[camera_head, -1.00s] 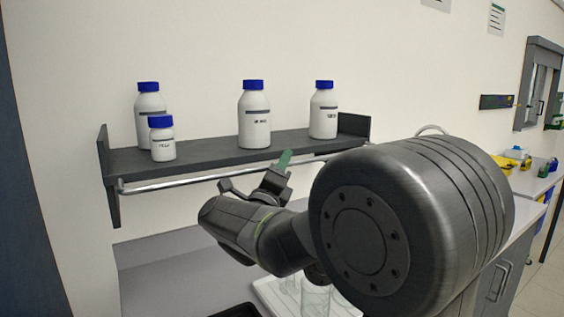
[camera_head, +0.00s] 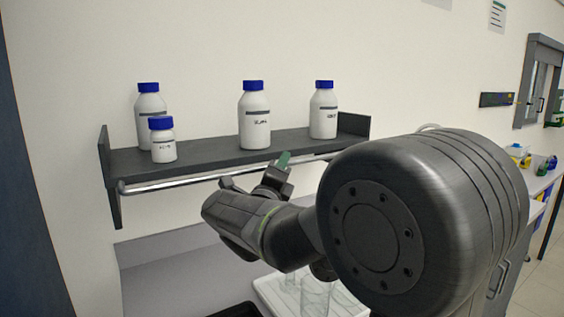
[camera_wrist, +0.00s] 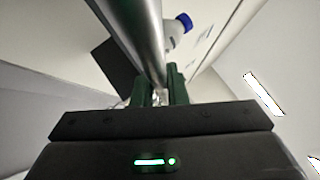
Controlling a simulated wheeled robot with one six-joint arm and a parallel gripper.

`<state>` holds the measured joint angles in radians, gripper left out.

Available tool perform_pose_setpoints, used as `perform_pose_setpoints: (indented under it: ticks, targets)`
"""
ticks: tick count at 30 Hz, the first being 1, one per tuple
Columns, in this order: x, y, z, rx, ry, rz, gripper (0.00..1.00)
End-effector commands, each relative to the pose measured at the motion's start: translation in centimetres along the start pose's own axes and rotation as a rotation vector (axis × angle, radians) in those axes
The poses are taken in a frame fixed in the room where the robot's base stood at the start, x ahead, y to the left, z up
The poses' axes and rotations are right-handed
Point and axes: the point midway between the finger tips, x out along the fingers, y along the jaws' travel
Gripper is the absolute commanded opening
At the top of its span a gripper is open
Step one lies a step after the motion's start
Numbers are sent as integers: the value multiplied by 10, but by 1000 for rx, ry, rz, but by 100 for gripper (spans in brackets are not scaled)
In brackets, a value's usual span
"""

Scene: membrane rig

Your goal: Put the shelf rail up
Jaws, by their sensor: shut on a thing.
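The shelf rail (camera_head: 170,184) is a shiny metal bar along the front of the dark wall shelf (camera_head: 200,153), just below its front edge. Its left end is close to the shelf's left bracket; I cannot tell whether it is seated there. Its right part passes behind my arm. My gripper (camera_head: 257,173) is at the middle of the rail. In the wrist view, the rail (camera_wrist: 148,40) runs down between the green fingers of my gripper (camera_wrist: 160,88), which is shut on it.
Several white bottles with blue caps stand on the shelf, such as the middle one (camera_head: 254,118) and a small one (camera_head: 162,143) near the left front edge. Below, a white tray (camera_head: 268,290) holds glassware. A bench with small items (camera_head: 535,180) is at the right.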

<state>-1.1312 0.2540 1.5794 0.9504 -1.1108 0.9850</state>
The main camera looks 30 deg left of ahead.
Motion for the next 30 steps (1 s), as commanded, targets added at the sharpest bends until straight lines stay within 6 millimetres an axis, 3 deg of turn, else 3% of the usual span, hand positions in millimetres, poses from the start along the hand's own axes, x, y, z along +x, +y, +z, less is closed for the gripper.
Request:
perform_pose_setpoints:
  ticks: [12,30]
  targets:
    - [13,-23,13,-214,-1,214,0]
    - [28,-29,27,-538,1,541,0]
